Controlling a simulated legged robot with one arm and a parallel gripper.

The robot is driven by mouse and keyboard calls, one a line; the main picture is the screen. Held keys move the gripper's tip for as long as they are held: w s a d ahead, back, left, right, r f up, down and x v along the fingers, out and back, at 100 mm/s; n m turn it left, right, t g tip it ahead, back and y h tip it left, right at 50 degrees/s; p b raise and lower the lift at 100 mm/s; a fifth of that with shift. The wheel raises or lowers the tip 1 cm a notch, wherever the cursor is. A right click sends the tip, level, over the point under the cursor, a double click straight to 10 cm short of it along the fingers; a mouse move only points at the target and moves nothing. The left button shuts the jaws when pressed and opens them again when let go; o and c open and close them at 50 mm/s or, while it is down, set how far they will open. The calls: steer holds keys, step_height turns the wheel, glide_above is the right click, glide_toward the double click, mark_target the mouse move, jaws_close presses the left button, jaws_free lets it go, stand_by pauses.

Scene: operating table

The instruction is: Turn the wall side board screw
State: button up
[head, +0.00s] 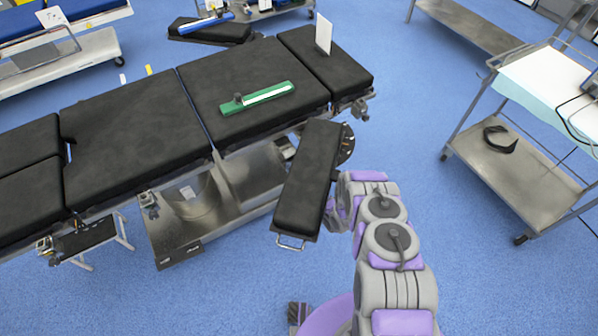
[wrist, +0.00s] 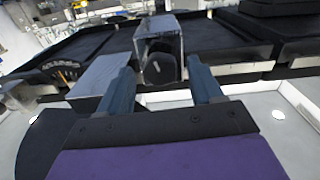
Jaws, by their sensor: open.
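The side board (head: 307,180) is a black padded board with a metal handle at its near end, beside the operating table (head: 130,120). My gripper (head: 338,212) is at the board's right edge in the head view, its fingers mostly hidden. In the wrist view my gripper (wrist: 160,72) is open, with one blue-grey finger on each side. A dark rounded screw knob (wrist: 158,69) on a shiny metal block (wrist: 158,28) shows between and beyond the fingertips. I cannot tell whether either finger touches it. In the head view the screw cannot be made out.
A green and white object (head: 257,97) lies on the table's black padding. A round dark disc with marks (head: 347,143) sits beside the board. A metal cart (head: 520,185) stands at right with a black strap (head: 500,139) on its lower shelf. Blue floor between is clear.

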steer(key=shift+a, duration=0.1)
steer(key=c, duration=1.1)
steer(key=shift+o, duration=0.2)
steer(key=shift+m, duration=0.3)
steer(key=shift+w+m+p, duration=0.1)
steer(key=shift+m+p, duration=0.5)
steer(key=shift+m, duration=2.7)
steer(key=o, duration=1.1)
steer(key=shift+c, duration=0.2)
